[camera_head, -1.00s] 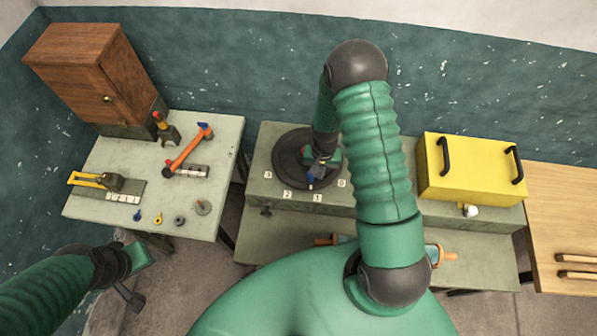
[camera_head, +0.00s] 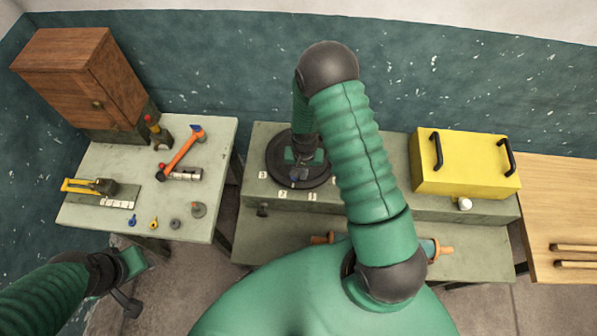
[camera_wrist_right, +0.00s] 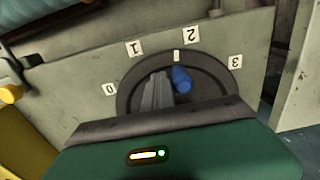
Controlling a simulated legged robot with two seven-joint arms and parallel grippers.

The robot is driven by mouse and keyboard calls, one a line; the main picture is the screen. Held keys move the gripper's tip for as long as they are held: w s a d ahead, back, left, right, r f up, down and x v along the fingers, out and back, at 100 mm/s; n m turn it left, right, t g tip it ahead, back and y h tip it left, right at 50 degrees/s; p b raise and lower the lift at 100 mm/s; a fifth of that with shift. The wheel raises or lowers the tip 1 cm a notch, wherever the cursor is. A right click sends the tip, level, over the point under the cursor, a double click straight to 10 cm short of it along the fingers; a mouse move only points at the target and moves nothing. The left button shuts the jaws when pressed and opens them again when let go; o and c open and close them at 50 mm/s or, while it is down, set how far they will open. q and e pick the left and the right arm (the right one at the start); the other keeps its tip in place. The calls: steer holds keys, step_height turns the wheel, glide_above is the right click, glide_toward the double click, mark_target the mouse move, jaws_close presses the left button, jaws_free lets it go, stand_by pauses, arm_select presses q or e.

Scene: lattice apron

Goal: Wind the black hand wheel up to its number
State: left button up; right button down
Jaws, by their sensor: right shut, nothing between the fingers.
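The black hand wheel (camera_head: 274,160) lies flat on the grey-green bench, and it shows in the right wrist view (camera_wrist_right: 212,82) with a blue knob (camera_wrist_right: 181,79) standing near its rim. A white mark (camera_wrist_right: 177,56) on the wheel sits between the labels 1 (camera_wrist_right: 134,48) and 2 (camera_wrist_right: 191,34), nearer the 2. My right gripper (camera_wrist_right: 157,80) is shut and empty over the wheel, its fingers close beside the knob; I cannot tell if they touch it. My left gripper (camera_head: 128,300) hangs at the lower left, far from the wheel; its jaws are unclear.
Labels 0 (camera_wrist_right: 109,88) and 3 (camera_wrist_right: 235,61) also stand around the wheel. A yellow box (camera_head: 462,165) with black handles stands right of it. A table (camera_head: 212,150) at left holds a hammer (camera_head: 182,150) and a wooden cabinet (camera_head: 60,80). Floor gaps separate the tables.

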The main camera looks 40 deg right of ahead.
steer(key=shift+w+a, duration=0.6)
steer(key=shift+w, duration=0.3)
stand_by(1.7)
steer(key=shift+s, duration=0.1)
steer(key=shift+s+d, duration=0.35)
steer(key=shift+s, duration=0.3)
steer(key=shift+s+d, duration=0.35)
steer(key=shift+s, duration=0.25)
step_height(320, 180, up, 8)
steer(key=p, duration=0.6)
